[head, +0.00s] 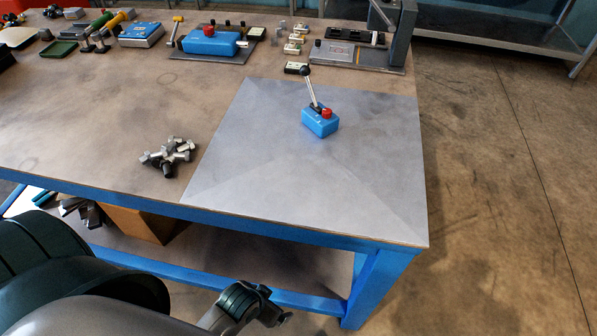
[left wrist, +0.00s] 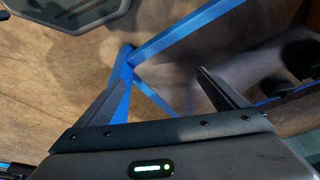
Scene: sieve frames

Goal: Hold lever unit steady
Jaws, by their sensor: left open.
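The lever unit (head: 320,122) is a small blue box with a red button on top and a thin metal lever ending in a black knob. It stands on the grey square mat (head: 250,170) at the right end of the bench, its lever leaning slightly left. My left gripper (left wrist: 163,92) shows in the left wrist view with its two dark fingers wide apart and nothing between them. It is away from the lever unit, which does not show in that view. The blue bench frame shows beyond the fingers. My right gripper is not in view.
A larger blue unit (head: 211,42), a grey fixture (head: 357,54) and several small parts line the bench's back. Most of the mat is clear. The blue bench edge (head: 270,230) runs along the front.

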